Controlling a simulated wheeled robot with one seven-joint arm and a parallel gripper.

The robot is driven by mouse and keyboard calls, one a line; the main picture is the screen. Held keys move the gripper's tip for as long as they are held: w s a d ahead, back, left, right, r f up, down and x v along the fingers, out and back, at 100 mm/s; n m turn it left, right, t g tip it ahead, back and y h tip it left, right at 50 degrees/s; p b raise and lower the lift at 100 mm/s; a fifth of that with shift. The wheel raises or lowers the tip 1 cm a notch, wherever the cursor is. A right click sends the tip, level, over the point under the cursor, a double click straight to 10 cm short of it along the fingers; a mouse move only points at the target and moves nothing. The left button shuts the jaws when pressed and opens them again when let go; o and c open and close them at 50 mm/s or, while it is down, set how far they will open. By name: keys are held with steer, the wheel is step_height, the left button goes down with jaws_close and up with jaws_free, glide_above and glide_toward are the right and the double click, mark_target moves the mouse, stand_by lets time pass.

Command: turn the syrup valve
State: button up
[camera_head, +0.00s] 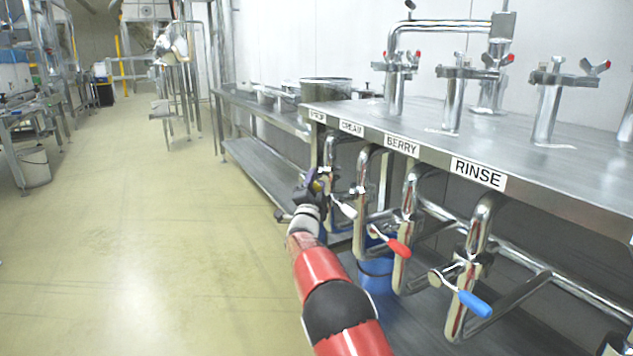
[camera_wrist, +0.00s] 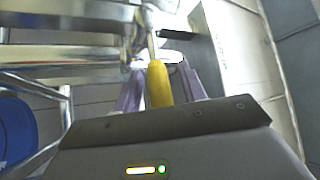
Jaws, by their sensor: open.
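The syrup valve's pipe (camera_head: 329,152) hangs below the leftmost label, which is small and hard to read, at the far end of the metal counter. My gripper (camera_head: 317,184) is at this valve and hides part of it in the head view. In the wrist view a yellow valve handle (camera_wrist: 159,84) points toward the palm and lies between the two purple fingers of my gripper (camera_wrist: 160,92). The fingers are open, with one on each side of the handle; whether either touches it I cannot tell.
To the right hang similar valves with a white handle (camera_head: 345,209), a red handle (camera_head: 398,248) and a blue handle (camera_head: 475,303), under labels CREAM, BERRY and RINSE. A blue bucket (camera_head: 376,274) stands on the lower shelf.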

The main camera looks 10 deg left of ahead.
steer(key=shift+w+r, duration=0.15)
steer(key=shift+w, duration=0.15)
jaws_close()
steer(key=shift+d, duration=0.15)
